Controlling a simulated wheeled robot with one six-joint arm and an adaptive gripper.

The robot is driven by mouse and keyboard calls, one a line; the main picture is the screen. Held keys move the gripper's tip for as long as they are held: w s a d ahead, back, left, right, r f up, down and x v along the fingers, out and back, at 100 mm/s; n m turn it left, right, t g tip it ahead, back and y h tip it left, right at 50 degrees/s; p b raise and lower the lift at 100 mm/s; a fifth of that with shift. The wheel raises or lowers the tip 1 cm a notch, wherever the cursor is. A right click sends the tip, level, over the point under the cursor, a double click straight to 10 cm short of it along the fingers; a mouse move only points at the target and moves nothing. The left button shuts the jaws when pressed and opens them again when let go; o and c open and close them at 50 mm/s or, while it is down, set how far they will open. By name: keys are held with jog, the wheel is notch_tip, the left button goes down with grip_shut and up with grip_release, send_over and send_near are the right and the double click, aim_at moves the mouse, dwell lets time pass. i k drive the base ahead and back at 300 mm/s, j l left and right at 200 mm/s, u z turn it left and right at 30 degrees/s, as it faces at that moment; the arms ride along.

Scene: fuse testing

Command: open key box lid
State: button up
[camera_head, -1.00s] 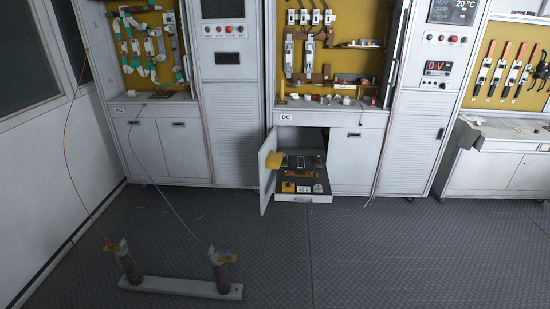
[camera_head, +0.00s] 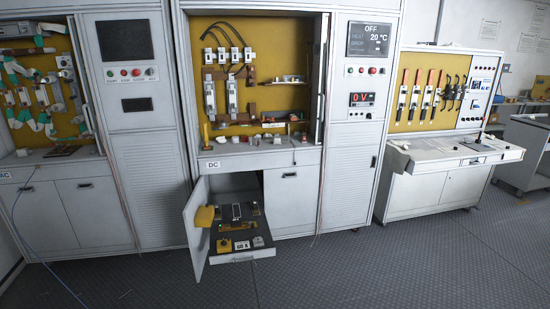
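I cannot make out a key box or its lid for certain in this view. My gripper is not in view, and no part of my arm shows. The DC cabinet (camera_head: 260,160) stands in the middle with its lower left door (camera_head: 198,232) swung open. A drawer (camera_head: 258,252) is pulled out there and holds several small dark, yellow and white items too small to name surely.
A desk-like console (camera_head: 425,190) with several red-handled switches above stands to the right. A grey table (camera_head: 525,165) is at the far right. The AC cabinet (camera_head: 60,215) is at the left. The dark floor (camera_head: 400,265) in front is clear at right.

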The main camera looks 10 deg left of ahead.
aim_at(204, 212)
jog(key=i, duration=1.85)
jog(key=i+u, duration=0.2)
jog(key=i, duration=0.3)
jog(key=i+l+u, duration=0.15)
jog(key=i, duration=0.35)
jog(key=i+l+u, duration=0.2)
jog(key=i, duration=0.35)
jog(key=i+l+u, duration=0.2)
jog(key=i, duration=0.3)
